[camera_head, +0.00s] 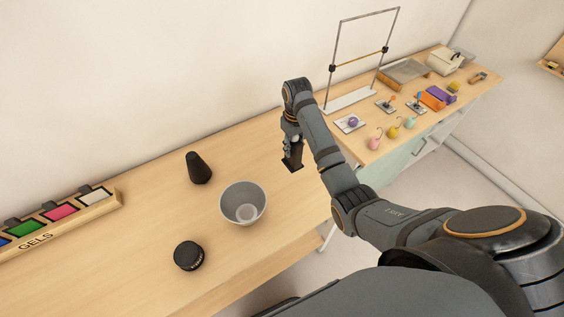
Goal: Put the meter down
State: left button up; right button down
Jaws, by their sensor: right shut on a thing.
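My right gripper (291,142) points down over the wooden table, to the right of the white bowl. It is shut on the meter (293,160), a small dark block mostly covered by the fingers. The meter's lower end is close to the table top; I cannot tell whether it touches. My left gripper is not in view.
A white bowl (243,207), a black tapered cone (198,168) and a round black item (188,256) stand on the table (130,240). A gels tray (70,222) lies at left. A metal frame (348,100) and small colourful props stand at right. Table around the gripper is clear.

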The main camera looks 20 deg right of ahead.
aim_at(296, 157)
jog(key=shift+w, duration=0.2)
jog(key=shift+s+f+p, duration=0.2)
jog(key=shift+s+p, duration=0.1)
jog(key=shift+s, duration=0.55)
jog(key=f, duration=0.2)
jog(key=shift+s+f+p, duration=0.3)
jog(key=shift+f, duration=0.1)
jog(key=f, duration=0.5)
jog(key=shift+w, duration=0.35)
jog(key=shift+f+p, duration=0.3)
jog(key=shift+f, duration=0.15)
jog(key=c, duration=1.4)
grip_release()
jog(key=shift+f, duration=0.15)
jog(key=o, duration=0.5)
jog(key=shift+c, duration=0.2)
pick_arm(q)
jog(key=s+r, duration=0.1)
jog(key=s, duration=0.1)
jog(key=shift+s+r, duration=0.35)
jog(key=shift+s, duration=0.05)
